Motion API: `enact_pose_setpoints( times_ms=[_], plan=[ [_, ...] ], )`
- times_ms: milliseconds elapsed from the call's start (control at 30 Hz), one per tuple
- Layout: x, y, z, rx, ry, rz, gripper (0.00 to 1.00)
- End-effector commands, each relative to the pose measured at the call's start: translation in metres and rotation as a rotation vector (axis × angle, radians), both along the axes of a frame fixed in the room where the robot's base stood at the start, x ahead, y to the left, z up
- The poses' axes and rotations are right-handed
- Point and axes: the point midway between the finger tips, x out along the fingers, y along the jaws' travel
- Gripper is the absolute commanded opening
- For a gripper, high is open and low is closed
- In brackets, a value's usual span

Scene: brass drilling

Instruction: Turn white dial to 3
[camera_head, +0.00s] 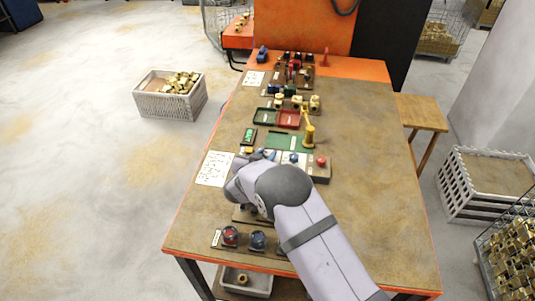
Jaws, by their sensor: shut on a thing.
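My arm reaches in from the lower right, and its grey wrist (238,188) is low over the left front part of the workbench. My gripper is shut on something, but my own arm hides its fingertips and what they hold. A small brown board (243,215) shows just below the wrist, mostly covered. At the front edge, another board (217,240) carries a red round dial-like piece (230,235) and a dark blue one (258,240). Its right end is behind my arm. I cannot make out the white dial or any numbers.
Beyond the wrist are a board with a red button (321,161), a yellow post (308,132), and green and red trays (289,119). A white printed sheet (215,168) lies at the left edge. The right side of the bench (370,170) is clear.

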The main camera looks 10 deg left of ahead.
Motion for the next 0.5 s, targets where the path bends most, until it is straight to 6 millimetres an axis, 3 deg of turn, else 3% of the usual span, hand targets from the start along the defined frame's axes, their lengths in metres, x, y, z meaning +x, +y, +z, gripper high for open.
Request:
enact_pose_setpoints(
  times_ms=[500],
  plan=[
    [0.0023,0.0055,-0.0015,0.003,-0.005,-0.288,0.03]
  ],
)
